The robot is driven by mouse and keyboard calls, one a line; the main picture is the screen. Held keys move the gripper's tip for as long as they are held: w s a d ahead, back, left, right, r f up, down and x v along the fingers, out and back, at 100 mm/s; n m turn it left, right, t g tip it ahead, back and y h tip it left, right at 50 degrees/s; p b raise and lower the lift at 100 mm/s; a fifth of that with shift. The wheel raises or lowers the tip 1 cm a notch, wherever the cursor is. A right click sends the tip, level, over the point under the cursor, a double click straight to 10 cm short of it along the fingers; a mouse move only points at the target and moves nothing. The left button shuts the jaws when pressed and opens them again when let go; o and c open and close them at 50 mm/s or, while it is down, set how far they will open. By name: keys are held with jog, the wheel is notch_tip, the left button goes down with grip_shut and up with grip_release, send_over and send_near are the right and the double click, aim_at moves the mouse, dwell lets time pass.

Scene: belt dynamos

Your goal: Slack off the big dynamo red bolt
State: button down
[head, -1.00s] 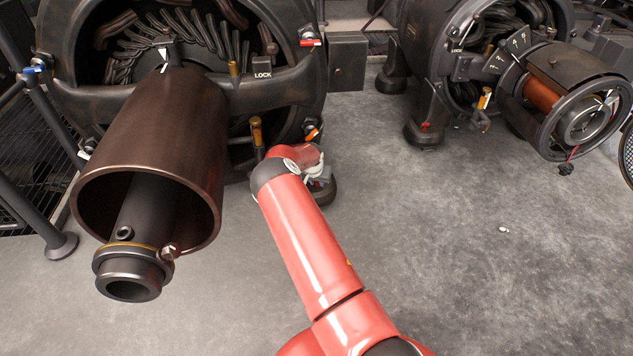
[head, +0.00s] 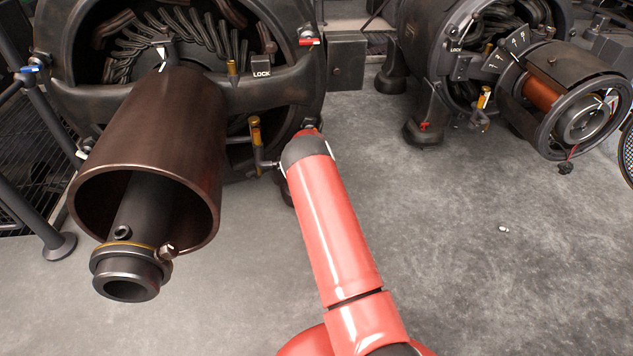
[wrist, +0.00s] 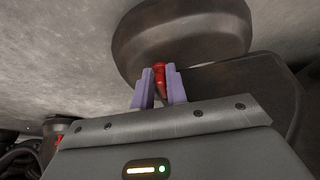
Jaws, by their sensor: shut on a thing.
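The big dynamo (head: 185,110) stands at the left in the head view, with a dark ribbed interior and a brown drum in front. In the wrist view, its red bolt (wrist: 159,76) stands at a rounded dark foot (wrist: 180,38). My gripper (wrist: 159,70) has its two purple fingers on either side of the bolt and is shut on it. In the head view my red arm covers the gripper, the bolt and most of that foot.
A smaller dynamo (head: 465,50) stands at the right, with a red bolt (head: 425,126) on its foot. A yellow-handled lever (head: 255,133) sits just left of my arm. A railing (head: 40,120) runs along the left edge. Grey floor (head: 480,250) is open at the right.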

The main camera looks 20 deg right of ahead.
jog(key=shift+d+n+y, duration=0.15)
jog(key=shift+n+y, duration=0.25)
jog(key=shift+n, duration=0.6)
jog(key=c, duration=1.4)
grip_release()
jog(key=shift+r, duration=0.1)
jog(key=p+v, duration=0.1)
jog(key=v, duration=0.6)
jog(key=shift+s+r, duration=0.25)
jog(key=shift+r, duration=0.05)
